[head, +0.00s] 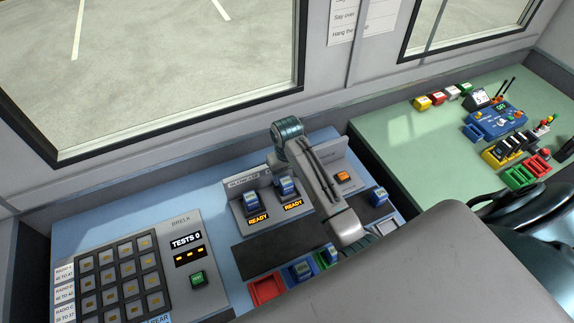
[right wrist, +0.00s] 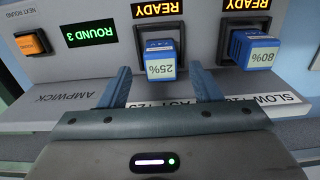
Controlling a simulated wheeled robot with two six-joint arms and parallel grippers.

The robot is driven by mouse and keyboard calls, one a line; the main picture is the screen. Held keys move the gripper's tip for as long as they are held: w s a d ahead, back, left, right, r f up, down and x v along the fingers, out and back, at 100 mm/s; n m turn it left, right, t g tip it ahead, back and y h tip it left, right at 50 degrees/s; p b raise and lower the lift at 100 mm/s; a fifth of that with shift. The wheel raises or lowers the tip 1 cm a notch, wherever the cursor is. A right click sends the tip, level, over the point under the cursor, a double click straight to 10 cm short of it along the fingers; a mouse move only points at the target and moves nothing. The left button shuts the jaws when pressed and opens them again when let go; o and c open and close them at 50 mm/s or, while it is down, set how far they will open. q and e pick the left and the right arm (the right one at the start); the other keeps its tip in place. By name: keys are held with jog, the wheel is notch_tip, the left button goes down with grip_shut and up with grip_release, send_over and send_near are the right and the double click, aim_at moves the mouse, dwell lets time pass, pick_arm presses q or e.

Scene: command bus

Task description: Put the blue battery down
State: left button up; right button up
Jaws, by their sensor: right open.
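A blue battery labelled 25% (right wrist: 160,62) sits in a charger slot (right wrist: 157,28) under a lit READY display. In the head view this battery (head: 287,188) is in the right one of two slots. My right gripper (right wrist: 164,84) is open, with one finger on each side of the battery and visible gaps between. A second blue battery, labelled 80% (right wrist: 254,50), sits in the other slot; it also shows in the head view (head: 253,198). My left gripper is not in view.
A red tray (head: 266,289) and a blue one (head: 303,271) stand at the desk's front. A keypad panel (head: 130,270) is left, an orange button (head: 343,178) right of the slots. A dark mat (head: 262,250) in front of the charger has bare room. A green table (head: 400,140) with small items is beyond.

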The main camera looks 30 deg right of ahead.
aim_at(287, 182)
notch_tip(287, 182, up, 6)
jog(key=shift+f+b, duration=0.2)
jog(key=shift+b, duration=0.7)
pick_arm(q)
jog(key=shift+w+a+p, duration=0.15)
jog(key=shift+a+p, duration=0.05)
jog(key=shift+p, duration=1)
pick_arm(e)
notch_tip(287, 182, up, 2)
jog(key=shift+s+r, duration=0.1)
jog(key=shift+r, duration=0.05)
